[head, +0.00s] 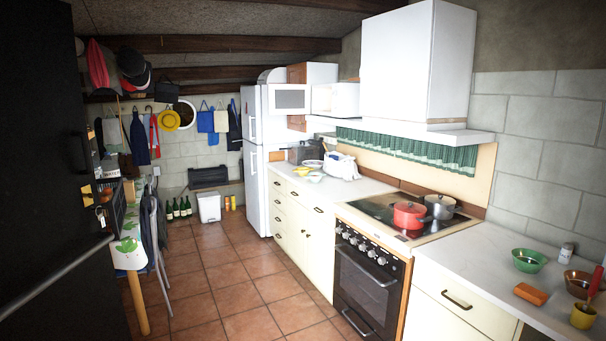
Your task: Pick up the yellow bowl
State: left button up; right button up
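A small yellow thing (301,171) that looks like the yellow bowl sits on the far end of the white counter (343,186). It is small in the head view, so its exact shape is hard to tell. A pale dish (315,177) is right beside it, and a white bag-like thing (342,167) is to its right. A small yellow cup or pot (583,317) stands on the near counter at the lower right, with a red-handled tool in it. Neither of my grippers shows in the head view.
The stove (373,282) carries a red pot (409,215) and a grey pot (443,207). A green bowl (529,261), a brown bowl (577,283) and an orange block (530,294) are on the near counter. A dark door (45,200) stands left. The tiled floor (235,275) is clear mid-room.

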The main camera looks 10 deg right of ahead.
aim_at(302, 172)
jog(key=i, duration=2.25)
jog(key=i+j+z, duration=0.1)
jog(key=i, duration=0.4)
jog(key=i+j+z, duration=0.15)
jog(key=i, duration=0.3)
jog(key=i+j+z, duration=0.1)
jog(key=i, duration=0.4)
jog(key=i+j+z, duration=0.1)
jog(key=i+j, duration=0.15)
jog(key=i, duration=0.2)
